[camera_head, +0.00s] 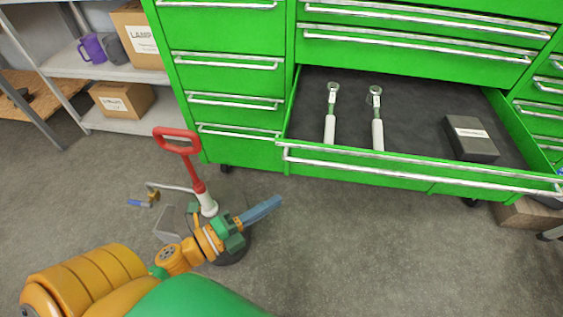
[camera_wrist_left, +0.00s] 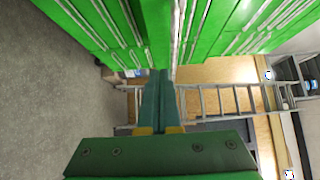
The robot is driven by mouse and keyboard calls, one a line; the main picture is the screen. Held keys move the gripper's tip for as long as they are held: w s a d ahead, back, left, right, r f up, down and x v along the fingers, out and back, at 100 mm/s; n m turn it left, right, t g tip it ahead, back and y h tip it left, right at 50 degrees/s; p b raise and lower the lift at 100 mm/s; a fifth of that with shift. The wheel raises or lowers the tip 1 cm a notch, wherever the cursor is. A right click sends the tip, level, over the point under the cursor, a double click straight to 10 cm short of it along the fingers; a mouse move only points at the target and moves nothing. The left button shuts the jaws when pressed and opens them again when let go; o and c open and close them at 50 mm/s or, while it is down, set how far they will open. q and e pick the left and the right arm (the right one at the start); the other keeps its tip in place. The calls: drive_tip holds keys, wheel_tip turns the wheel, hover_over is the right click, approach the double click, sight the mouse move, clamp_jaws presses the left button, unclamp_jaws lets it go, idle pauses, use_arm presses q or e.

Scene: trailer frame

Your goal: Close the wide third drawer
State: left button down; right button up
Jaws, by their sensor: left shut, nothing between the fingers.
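The wide drawer (camera_head: 410,168) of the green tool cabinet (camera_head: 232,30) stands pulled out in the head view, with a silver handle along its front. Inside lie two ratchet wrenches, one on the left (camera_head: 330,115) and one near the middle (camera_head: 377,120), and a dark box (camera_head: 470,138) at the right. My left gripper (camera_head: 278,201) is shut and empty. It appears in front of and below the drawer's left front corner, apart from the handle. In the left wrist view its closed fingers (camera_wrist_left: 160,100) point toward the green cabinet fronts. My right gripper is not in view.
A red-handled tool on a round base (camera_head: 190,165) stands on the floor behind my left arm. A shelf (camera_head: 120,72) with cardboard boxes is at the left. A wooden box (camera_head: 528,214) sits low at the right. A ladder (camera_wrist_left: 225,100) shows in the wrist view.

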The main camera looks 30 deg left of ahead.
use_arm(q)
drive_tip(key=w+a+p+x, duration=0.1)
drive_tip(key=a+x, duration=0.1)
drive_tip(key=x, duration=1.1)
drive_tip(key=shift+a, duration=0.15)
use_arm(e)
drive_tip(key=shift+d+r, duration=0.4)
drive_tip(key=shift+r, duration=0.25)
use_arm(q)
drive_tip(key=shift+w+r, duration=0.1)
drive_tip(key=shift+w, duration=0.1)
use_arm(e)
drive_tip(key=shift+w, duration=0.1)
